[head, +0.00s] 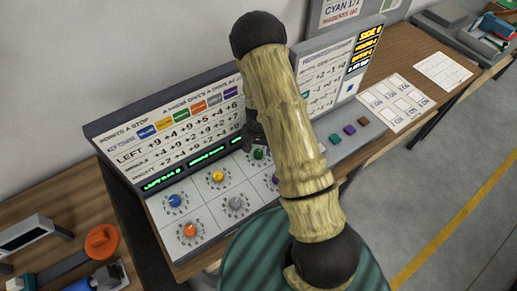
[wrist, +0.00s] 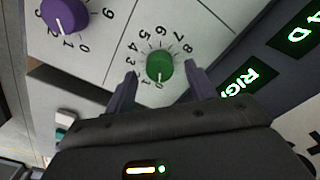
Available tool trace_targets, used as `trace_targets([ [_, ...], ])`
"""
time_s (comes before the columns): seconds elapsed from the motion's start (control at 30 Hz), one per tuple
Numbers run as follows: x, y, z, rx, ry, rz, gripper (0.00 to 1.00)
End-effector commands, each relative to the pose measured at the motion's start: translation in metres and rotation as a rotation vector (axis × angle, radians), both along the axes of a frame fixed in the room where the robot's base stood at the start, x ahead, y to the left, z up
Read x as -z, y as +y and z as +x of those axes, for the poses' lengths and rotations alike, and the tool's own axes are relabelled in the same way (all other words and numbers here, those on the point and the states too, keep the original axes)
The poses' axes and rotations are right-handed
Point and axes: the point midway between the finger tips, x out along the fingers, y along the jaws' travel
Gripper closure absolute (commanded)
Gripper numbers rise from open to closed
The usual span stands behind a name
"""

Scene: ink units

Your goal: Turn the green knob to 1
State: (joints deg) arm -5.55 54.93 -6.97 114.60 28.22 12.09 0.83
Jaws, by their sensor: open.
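The green knob (wrist: 159,66) sits on a white panel with a ring of numbers around it. Its white mark points down in the wrist view, by the 0. My gripper (wrist: 160,72) is open, with one purple-grey finger to each side of the knob. A gap shows between each finger and the knob; I cannot tell how high the fingertips are above the panel. In the head view the green knob (head: 258,154) shows partly beside my arm, which hides much of the gripper.
A purple knob (wrist: 64,14) stands at upper left in the wrist view. Blue (head: 174,201), yellow (head: 217,176), orange (head: 190,230) and grey (head: 235,203) knobs share the panel. An upright board (head: 170,130) with green displays rises behind. Coloured buttons (head: 349,129) lie at right.

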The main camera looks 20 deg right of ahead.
Motion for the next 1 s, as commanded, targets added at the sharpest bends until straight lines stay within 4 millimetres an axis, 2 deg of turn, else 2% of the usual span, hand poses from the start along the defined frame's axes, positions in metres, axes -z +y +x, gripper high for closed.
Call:
trace_targets([
  [0.2, 0.016, 0.000, 0.000, 0.000, 0.001, 0.000, 0.45],
  [0.47, 0.018, 0.000, 0.000, 0.000, 0.000, 0.001, 0.45],
  [0.5, 0.018, 0.000, 0.000, 0.000, 0.000, 0.001, 0.47],
  [0.7, 0.018, 0.000, 0.000, 0.000, 0.000, 0.000, 0.86],
  [0.73, 0.018, 0.000, 0.000, 0.000, 0.000, 0.000, 0.89],
  [1.0, 0.018, 0.000, 0.000, 0.020, 0.000, 0.001, 0.89],
])
